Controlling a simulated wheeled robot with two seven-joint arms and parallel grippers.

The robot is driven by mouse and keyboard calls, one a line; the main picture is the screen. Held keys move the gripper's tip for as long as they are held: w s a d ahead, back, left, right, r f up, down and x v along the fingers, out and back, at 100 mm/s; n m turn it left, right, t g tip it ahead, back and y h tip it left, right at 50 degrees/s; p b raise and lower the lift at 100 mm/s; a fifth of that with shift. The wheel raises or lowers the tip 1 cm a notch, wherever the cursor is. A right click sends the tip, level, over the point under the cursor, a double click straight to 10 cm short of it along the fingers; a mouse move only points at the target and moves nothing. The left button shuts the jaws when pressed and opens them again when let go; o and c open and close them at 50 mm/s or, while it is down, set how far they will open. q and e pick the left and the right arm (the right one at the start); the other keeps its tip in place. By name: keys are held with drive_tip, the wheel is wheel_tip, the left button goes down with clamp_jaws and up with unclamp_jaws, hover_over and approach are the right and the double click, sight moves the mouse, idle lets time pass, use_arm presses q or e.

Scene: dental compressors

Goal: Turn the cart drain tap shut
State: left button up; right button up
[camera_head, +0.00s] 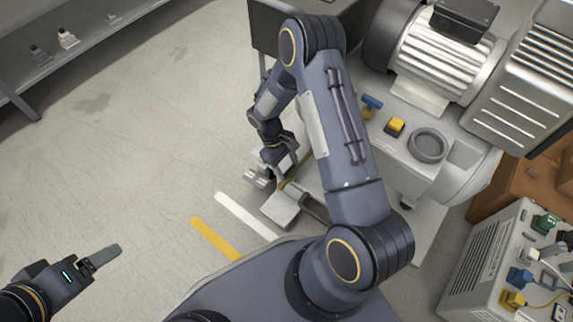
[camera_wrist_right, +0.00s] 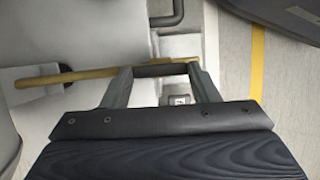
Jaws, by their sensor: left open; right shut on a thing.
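The drain tap's yellow lever (camera_wrist_right: 95,74) shows in the right wrist view as a long thin bar from the left to my right gripper (camera_wrist_right: 165,71). The gripper is shut on the lever, its two fingers at the bar's right end. A dark piece lies between the fingertips. In the head view my right gripper (camera_head: 270,177) is low beside the cart, and the lever is mostly hidden by my arm. The tap's turned position cannot be told. My left gripper (camera_head: 101,258) is open and empty over bare floor at lower left.
A large compressor with a ribbed motor (camera_head: 447,57) stands on the cart at upper right. A grey shelf (camera_head: 75,52) is upper left. White and yellow stripes (camera_head: 213,238) mark the floor. The left floor is clear.

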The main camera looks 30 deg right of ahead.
drive_tip(key=o, duration=1)
drive_tip(key=p+v, duration=0.3)
drive_tip(key=v, duration=0.4)
drive_tip(key=shift+w+r, duration=0.15)
drive_tip(key=shift+r, duration=0.2)
drive_tip(key=shift+a, duration=0.1)
